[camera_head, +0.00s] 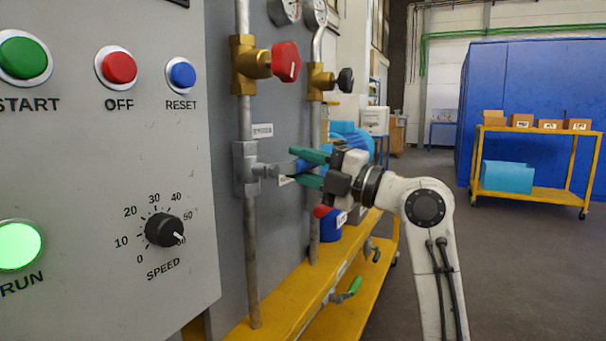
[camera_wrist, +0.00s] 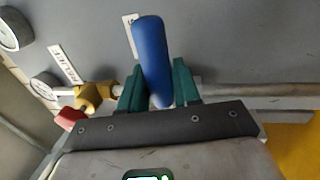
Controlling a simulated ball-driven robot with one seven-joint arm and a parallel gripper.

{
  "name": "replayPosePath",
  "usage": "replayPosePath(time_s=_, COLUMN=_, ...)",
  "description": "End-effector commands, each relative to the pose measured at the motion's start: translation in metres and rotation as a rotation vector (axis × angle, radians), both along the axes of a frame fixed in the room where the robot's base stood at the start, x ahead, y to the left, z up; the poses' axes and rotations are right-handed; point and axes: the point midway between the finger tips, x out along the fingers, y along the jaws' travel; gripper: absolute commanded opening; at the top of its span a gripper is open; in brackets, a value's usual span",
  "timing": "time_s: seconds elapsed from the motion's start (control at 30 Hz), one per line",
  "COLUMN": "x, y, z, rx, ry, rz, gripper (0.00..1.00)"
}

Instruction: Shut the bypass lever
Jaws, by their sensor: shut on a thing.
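A lever with a blue handle (camera_head: 304,165) sticks out to the right from a grey valve body (camera_head: 246,167) on the left vertical pipe. It lies roughly level, across the pipe. My gripper (camera_head: 292,166) has its green fingers on either side of the blue handle and is shut on it. In the wrist view the blue handle (camera_wrist: 152,50) stands between the two green fingers, its free end reaching beyond them. The fingers hide part of the handle in the head view. The small label (camera_head: 286,181) by the valve is partly covered and cannot be read.
Brass valves with a red knob (camera_head: 286,62) and a black knob (camera_head: 345,80) sit above. A grey control panel (camera_head: 105,190) fills the left. A yellow shelf (camera_head: 290,310) with a green-handled lever (camera_head: 354,286) is below. Open floor (camera_head: 510,260) lies to the right.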

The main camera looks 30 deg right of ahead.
Motion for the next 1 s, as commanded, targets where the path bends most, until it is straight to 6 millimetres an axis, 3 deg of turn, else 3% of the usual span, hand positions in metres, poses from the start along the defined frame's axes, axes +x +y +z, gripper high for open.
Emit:
replayPosePath(time_s=0.33, x=0.000, y=0.001, z=0.001, rx=-0.004, ry=-0.003, rz=0.000, gripper=0.00)
replayPosePath(time_s=0.37, x=0.000, y=0.001, z=0.001, rx=-0.004, ry=-0.004, rz=0.000, gripper=0.35)
replayPosePath(time_s=0.53, x=0.000, y=0.001, z=0.001, rx=-0.003, ry=-0.003, rz=0.000, gripper=0.50)
replayPosePath(time_s=0.83, x=-0.002, y=-0.002, z=0.000, rx=-0.001, ry=-0.002, rz=0.000, gripper=0.50)
replayPosePath(time_s=1.0, x=-0.019, y=-0.016, z=-0.003, rx=0.000, ry=-0.002, rz=-0.004, gripper=0.50)
